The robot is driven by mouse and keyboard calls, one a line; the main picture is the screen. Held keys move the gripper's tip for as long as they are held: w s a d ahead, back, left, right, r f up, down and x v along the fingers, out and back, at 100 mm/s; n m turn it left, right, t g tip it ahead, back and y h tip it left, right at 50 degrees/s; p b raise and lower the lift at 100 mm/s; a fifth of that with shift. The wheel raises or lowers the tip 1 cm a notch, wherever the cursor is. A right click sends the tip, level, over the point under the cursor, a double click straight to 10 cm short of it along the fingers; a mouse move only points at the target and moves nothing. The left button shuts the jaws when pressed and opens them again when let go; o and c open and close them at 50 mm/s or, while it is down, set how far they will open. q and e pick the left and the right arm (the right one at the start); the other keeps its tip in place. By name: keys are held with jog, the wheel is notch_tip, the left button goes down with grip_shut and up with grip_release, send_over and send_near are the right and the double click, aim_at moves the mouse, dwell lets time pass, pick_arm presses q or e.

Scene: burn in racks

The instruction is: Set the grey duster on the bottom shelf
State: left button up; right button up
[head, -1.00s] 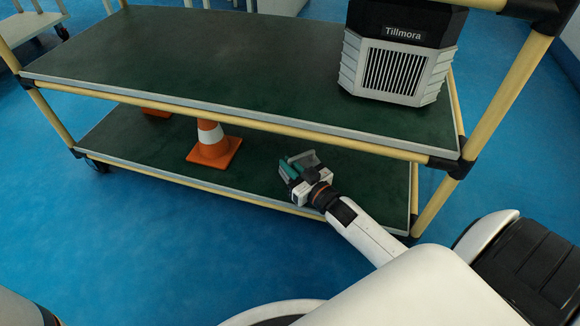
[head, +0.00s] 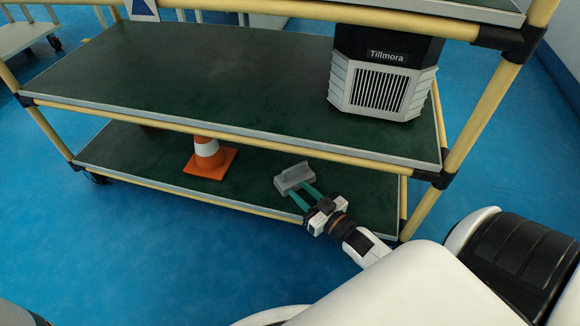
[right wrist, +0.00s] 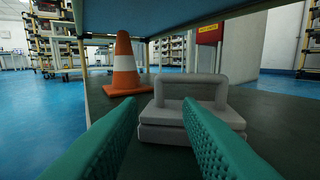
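The grey duster (head: 294,178) rests on the green bottom shelf (head: 255,168) of the rack, near its right part. In the right wrist view the duster (right wrist: 192,112) sits flat on the shelf just beyond the fingertips, its handle bar on top. My right gripper (head: 306,196) reaches in over the shelf's front edge. Its two teal fingers (right wrist: 163,120) are apart with nothing between them, and the duster stands clear in front of them. My left gripper is not in view.
An orange and white cone (head: 208,158) stands on the bottom shelf left of the duster; it also shows in the right wrist view (right wrist: 124,70). The middle shelf (head: 190,75) hangs low above, bearing a Tillmora unit (head: 380,85). Yellow rack posts (head: 480,125) stand at the right.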

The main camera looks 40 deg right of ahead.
jog(key=s, duration=0.1)
jog(key=s+p, duration=0.1)
jog(key=s, duration=0.2)
jog(key=shift+s+d, duration=0.1)
jog(key=shift+d, duration=0.15)
